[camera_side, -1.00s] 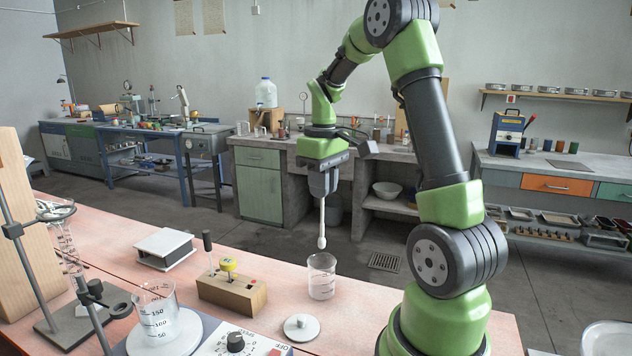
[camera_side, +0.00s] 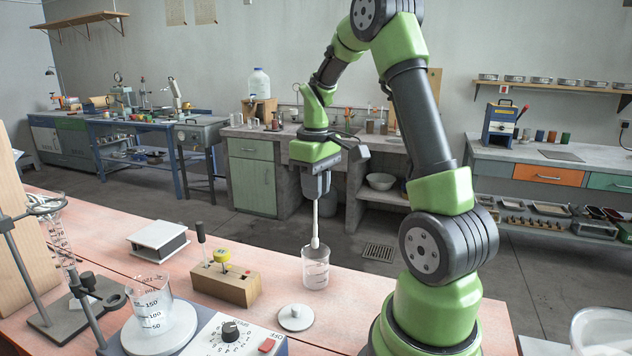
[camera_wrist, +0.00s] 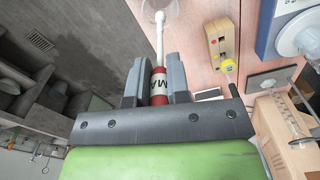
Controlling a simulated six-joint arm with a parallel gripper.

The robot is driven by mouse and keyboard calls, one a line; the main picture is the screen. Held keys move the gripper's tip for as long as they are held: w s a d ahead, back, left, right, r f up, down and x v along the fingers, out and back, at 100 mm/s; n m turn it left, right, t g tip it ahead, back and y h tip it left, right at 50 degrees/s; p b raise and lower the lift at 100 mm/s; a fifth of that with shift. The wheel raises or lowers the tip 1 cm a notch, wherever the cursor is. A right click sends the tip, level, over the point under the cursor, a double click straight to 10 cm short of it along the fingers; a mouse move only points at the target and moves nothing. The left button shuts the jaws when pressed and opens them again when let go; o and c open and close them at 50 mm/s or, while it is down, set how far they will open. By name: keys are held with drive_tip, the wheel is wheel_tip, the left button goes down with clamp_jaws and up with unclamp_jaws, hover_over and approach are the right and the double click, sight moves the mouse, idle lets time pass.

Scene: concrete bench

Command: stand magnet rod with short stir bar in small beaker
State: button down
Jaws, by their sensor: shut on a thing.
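My gripper (camera_side: 316,194) is shut on the magnet rod (camera_side: 315,222), which hangs upright with its white shaft down. In the wrist view, the rod's red-and-white handle (camera_wrist: 159,88) sits between the two grey fingers of my gripper (camera_wrist: 157,68). The small beaker (camera_side: 315,274) is clear glass and stands on the pink bench directly below my gripper. The rod's lower tip is at the beaker's mouth; I cannot tell whether it is just inside the rim. The beaker also shows at the top edge of the wrist view (camera_wrist: 172,8). A stir bar on the tip cannot be made out.
A wooden block (camera_side: 228,285) with a yellow-topped piece and a dark-handled rod stands left of the beaker. A white round lid-like disc (camera_side: 295,318) lies in front. A larger beaker (camera_side: 152,302) stands on the stirrer plate. A white-topped box (camera_side: 158,237) lies behind.

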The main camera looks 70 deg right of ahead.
sight(316, 237)
drive_tip(key=shift+f, duration=4.25)
drive_tip(key=shift+c, duration=2.3)
unclamp_jaws()
drive_tip(key=shift+r, duration=0.1)
drive_tip(key=shift+r, duration=3.45)
drive_tip(key=shift+a, duration=0.1)
drive_tip(key=a+r+t, duration=0.4)
drive_tip(key=a+r, duration=0.5)
drive_tip(key=a, duration=0.4)
drive_tip(key=s+a+r+m+t+y, duration=0.1)
drive_tip(key=s+a+r+t+y, duration=0.1)
drive_tip(key=s+a, duration=0.6)
drive_tip(key=shift+a+r+t, duration=0.55)
drive_tip(key=shift+a+t, duration=0.05)
drive_tip(key=shift+a, duration=0.15)
